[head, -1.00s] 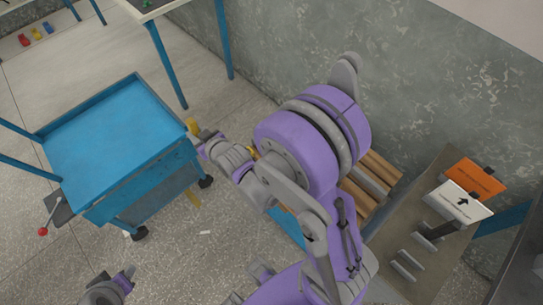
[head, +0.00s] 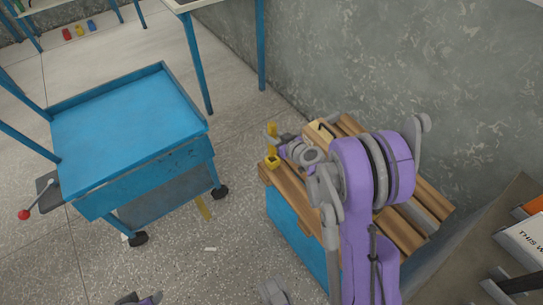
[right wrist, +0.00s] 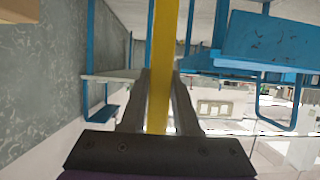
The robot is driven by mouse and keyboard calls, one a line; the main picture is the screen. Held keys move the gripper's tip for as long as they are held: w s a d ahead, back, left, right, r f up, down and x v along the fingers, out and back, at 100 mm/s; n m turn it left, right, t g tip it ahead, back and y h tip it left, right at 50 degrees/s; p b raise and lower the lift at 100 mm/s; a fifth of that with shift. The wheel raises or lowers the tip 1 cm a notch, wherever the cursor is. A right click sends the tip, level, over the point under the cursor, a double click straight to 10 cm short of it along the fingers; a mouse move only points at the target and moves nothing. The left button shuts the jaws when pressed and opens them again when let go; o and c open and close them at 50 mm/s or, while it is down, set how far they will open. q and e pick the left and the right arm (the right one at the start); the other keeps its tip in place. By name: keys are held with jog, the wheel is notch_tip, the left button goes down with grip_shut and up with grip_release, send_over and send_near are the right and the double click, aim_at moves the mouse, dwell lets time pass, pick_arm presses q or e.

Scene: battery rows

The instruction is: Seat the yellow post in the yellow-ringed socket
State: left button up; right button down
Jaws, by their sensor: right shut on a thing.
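My right gripper (head: 277,140) is shut on the yellow post (head: 271,129), which stands roughly upright. In the right wrist view the yellow post (right wrist: 161,65) runs between the two grey fingers (right wrist: 160,100). A yellow-ringed socket (head: 272,162) with a dark opening sits at the left end of a wooden-slatted bench. The gripper and post are just above it in the head view. I cannot tell whether the post's lower end touches the socket. A small part of my left arm (head: 142,299) shows at the bottom edge; its fingers cannot be made out.
The slatted bench (head: 292,190) stands by the grey wall. A yellowish piece with a dark handle (head: 322,129) lies on it beyond my gripper. A blue cart (head: 125,115) stands to the left, with floor between. A sign (head: 527,240) stands at the right.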

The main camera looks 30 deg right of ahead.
aim_at(274, 149)
jog(key=shift+f+b, duration=0.85)
jog(key=shift+f, duration=2.4)
jog(key=shift+f, duration=0.1)
jog(key=shift+f, duration=0.15)
jog(key=c, duration=0.6)
grip_release()
jog(key=shift+c, duration=0.2)
